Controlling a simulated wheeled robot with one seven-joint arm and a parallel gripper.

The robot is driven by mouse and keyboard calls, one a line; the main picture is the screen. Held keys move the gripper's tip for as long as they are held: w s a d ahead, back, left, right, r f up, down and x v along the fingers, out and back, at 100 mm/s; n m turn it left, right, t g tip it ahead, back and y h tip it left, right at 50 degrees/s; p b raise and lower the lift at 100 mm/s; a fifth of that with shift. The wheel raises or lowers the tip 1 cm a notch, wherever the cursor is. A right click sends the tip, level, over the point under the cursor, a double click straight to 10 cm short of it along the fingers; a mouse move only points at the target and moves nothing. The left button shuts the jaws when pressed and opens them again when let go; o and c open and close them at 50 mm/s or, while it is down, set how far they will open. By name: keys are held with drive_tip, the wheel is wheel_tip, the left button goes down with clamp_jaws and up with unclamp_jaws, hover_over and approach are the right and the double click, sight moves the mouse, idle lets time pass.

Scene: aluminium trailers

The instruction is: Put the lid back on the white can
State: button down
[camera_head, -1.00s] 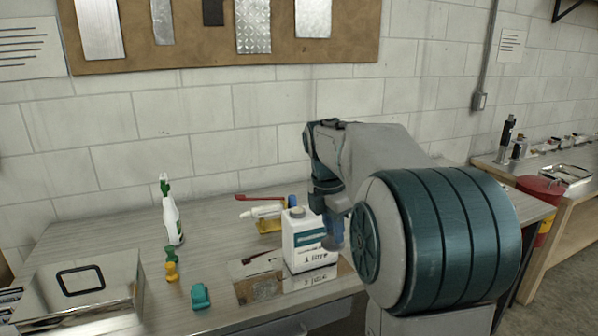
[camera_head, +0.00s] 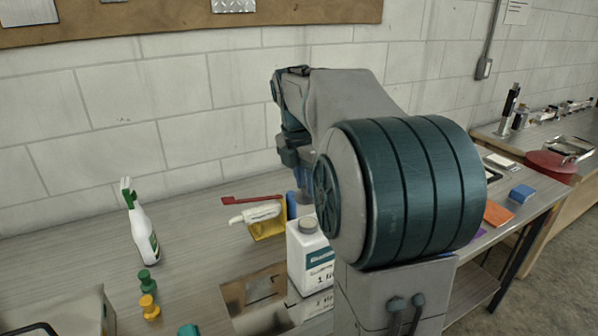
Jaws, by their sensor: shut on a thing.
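The white can (camera_head: 312,262) stands upright on the bench, with dark lettering and a teal band on its front. Its grey round top (camera_head: 308,226) shows, but I cannot tell whether this is a bare neck or a lid. My arm hides part of its right side. My gripper (camera_head: 303,188) points down just above and behind the can's top, as seen in this picture. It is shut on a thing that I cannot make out. No separate lid shows clearly.
A spray bottle (camera_head: 144,235), green and yellow pieces (camera_head: 148,295) and a metal box (camera_head: 60,315) are at the left. A yellow holder (camera_head: 267,226) and a blue upright item (camera_head: 292,206) stand close behind the can.

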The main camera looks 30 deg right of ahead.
sight(307, 197)
drive_tip(key=shift+s+d+f+b, duration=0.15)
drive_tip(key=shift+s+f+b, duration=0.1)
drive_tip(key=shift+f+b, duration=0.45)
wheel_tip(307, 197, down, 3)
drive_tip(key=b, duration=0.3)
drive_tip(key=shift+f, duration=0.1)
drive_tip(key=shift+f+b, duration=0.5)
drive_tip(key=shift+f, duration=0.3)
drive_tip(key=shift+w+p, duration=0.1)
drive_tip(key=shift+p, duration=0.4)
drive_tip(key=shift+d+f, duration=0.1)
drive_tip(key=shift+f, duration=0.05)
idle(1.5)
drive_tip(key=c, duration=0.7)
unclamp_jaws()
